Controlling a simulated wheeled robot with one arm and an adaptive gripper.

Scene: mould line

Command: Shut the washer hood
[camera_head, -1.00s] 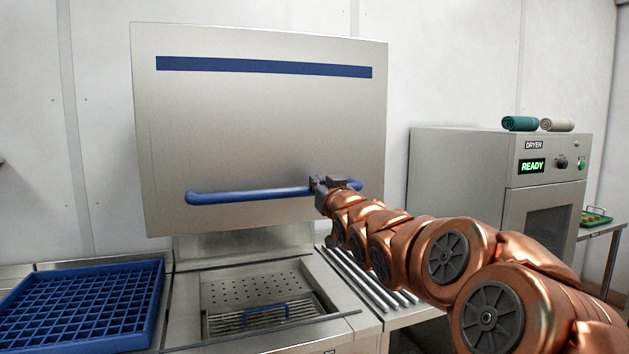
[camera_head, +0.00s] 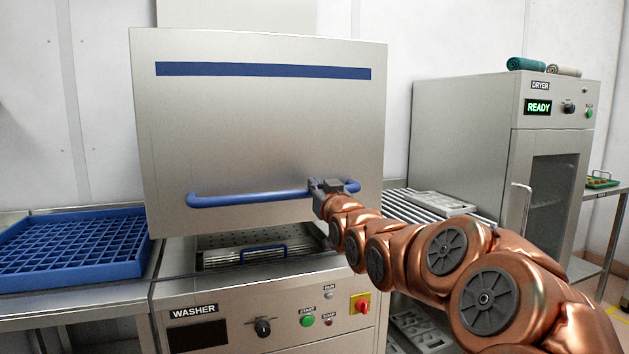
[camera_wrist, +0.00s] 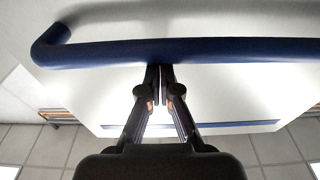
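The washer hood (camera_head: 265,130) is a steel box front with a blue stripe. It hangs partly raised, with a gap between its lower edge and the washer (camera_head: 270,300). Its blue bar handle (camera_head: 250,198) runs across the lower front. My gripper (camera_head: 325,184) is at the right part of this handle. In the wrist view, the fingers of my gripper (camera_wrist: 160,72) are close together and meet the handle (camera_wrist: 220,50). They lie side by side along the bar, not visibly clamped around it. Their very tips are hidden at the bar.
A blue rack (camera_head: 75,250) stands on the left table. A blue-handled basket (camera_head: 263,252) sits in the washer opening under the hood. On the right are a roller table (camera_head: 400,207) with a grey mould (camera_head: 440,201) and the dryer (camera_head: 460,150), showing READY.

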